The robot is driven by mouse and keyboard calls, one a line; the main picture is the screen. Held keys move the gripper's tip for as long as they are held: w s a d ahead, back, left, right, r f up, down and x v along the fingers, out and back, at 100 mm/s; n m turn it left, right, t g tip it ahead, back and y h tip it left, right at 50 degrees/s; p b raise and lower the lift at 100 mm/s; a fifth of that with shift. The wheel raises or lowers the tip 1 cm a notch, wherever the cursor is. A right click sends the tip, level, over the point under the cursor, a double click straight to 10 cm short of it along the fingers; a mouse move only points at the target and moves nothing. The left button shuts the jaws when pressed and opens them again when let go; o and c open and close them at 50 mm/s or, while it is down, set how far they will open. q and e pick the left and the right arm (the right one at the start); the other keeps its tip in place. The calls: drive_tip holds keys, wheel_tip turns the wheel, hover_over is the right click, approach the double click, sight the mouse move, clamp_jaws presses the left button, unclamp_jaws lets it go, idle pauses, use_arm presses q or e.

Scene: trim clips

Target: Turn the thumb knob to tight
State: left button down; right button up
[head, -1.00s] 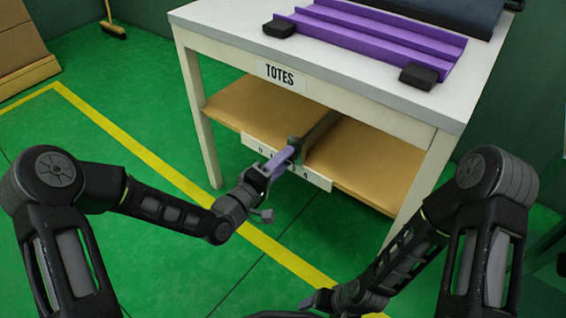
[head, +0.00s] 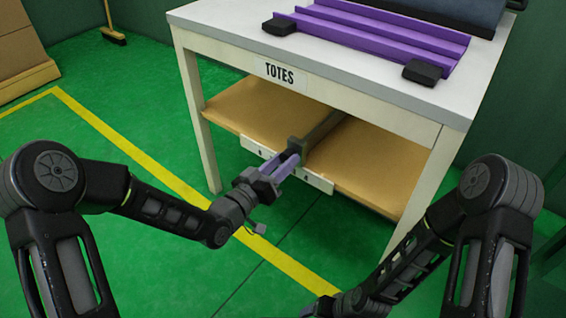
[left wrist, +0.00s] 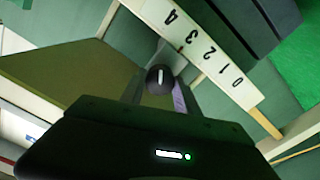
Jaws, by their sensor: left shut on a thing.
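The thumb knob (left wrist: 157,82) is a dark round cap with a short white mark, which runs nearly upright in the left wrist view. It sits at the front end of a grey divider (head: 322,129) on the lower shelf. My left gripper (head: 291,158), with purple-faced fingers, is shut on the knob, one finger on each side. Its fingers and body hide part of the knob, and no tight marking is readable. My right gripper (head: 322,307) is low at the bottom edge, away from the table; its jaws are too unclear to tell.
A white numbered strip (left wrist: 205,52) runs along the shelf (head: 375,165) front beside the knob. The table top (head: 225,22) above carries a purple channelled rack (head: 385,42) with black end blocks.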

use_arm(q)
drive_tip(key=m, duration=0.6)
drive_tip(key=shift+f+m, duration=0.1)
drive_tip(key=shift+m, duration=0.3)
drive_tip(key=c, duration=0.9)
unclamp_jaws()
drive_tip(key=shift+s+a, duration=0.35)
drive_tip(key=shift+s, duration=0.1)
drive_tip(key=p+v, duration=0.2)
drive_tip(key=v, duration=0.4)
drive_tip(key=shift+s+a, duration=0.2)
drive_tip(key=shift+s, duration=0.1)
